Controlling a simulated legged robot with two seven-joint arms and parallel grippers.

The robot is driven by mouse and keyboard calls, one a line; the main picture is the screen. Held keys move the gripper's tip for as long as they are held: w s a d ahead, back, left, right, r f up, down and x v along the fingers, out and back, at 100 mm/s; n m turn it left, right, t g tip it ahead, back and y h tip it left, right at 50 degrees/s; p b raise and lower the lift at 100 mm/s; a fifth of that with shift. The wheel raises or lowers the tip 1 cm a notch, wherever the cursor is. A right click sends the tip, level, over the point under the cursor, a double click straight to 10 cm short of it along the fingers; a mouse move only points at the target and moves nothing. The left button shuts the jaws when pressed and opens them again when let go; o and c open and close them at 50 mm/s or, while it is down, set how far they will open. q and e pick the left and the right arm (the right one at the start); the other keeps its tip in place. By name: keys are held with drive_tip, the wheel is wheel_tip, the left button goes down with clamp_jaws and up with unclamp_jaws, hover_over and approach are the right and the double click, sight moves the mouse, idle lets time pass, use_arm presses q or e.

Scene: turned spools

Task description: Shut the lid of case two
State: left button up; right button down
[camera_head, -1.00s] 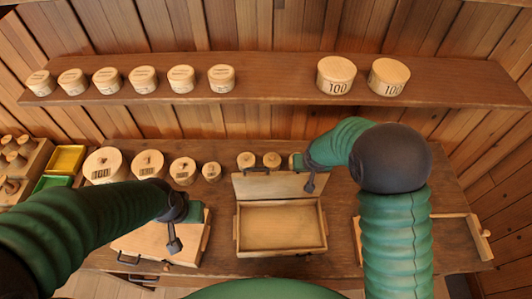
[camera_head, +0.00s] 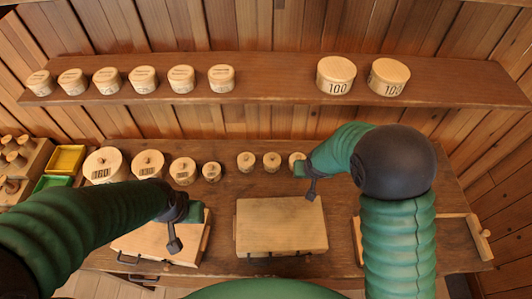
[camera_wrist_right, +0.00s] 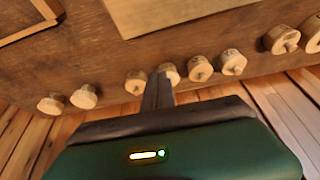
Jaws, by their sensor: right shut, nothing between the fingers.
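The middle case (camera_head: 281,228) stands on the bench with its wooden lid lying flat and down over the box. I take it for case two; I see no number on it. Its front handle is at the near edge. My right gripper (camera_head: 311,192) is shut and empty, just above the lid's back right corner; I cannot tell if it touches. In the right wrist view my shut fingers (camera_wrist_right: 158,95) point towards small spools, with a pale case (camera_wrist_right: 175,12) beyond. My left gripper (camera_head: 174,240) is over the left case (camera_head: 145,246); its opening is unclear.
Knobbed spools (camera_head: 147,163) line the back of the bench (camera_head: 225,215). A right case (camera_head: 455,222) is partly hidden by my right arm. Yellow (camera_head: 66,159) and green trays sit at the left. A shelf (camera_head: 270,80) with round blocks hangs above.

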idle(0.4)
wheel_tip(320, 180, up, 8)
drive_tip(key=p, duration=0.6)
idle(0.4)
drive_tip(key=s+d+f+g+b, duration=0.1)
drive_tip(key=s+d+f+b, duration=0.2)
drive_tip(key=s+b, duration=0.4)
drive_tip(key=s+d+f+g+b, duration=0.1)
drive_tip(key=s+d+f+b, duration=0.2)
drive_tip(key=s, duration=0.8)
wheel_tip(320, 180, down, 2)
drive_tip(key=b, duration=0.4)
drive_tip(key=shift+s+d+f+b, duration=0.15)
drive_tip(key=shift+s+d+b, duration=0.1)
drive_tip(key=shift+b, duration=0.15)
drive_tip(key=shift+s, duration=0.1)
drive_tip(key=shift+d, duration=0.1)
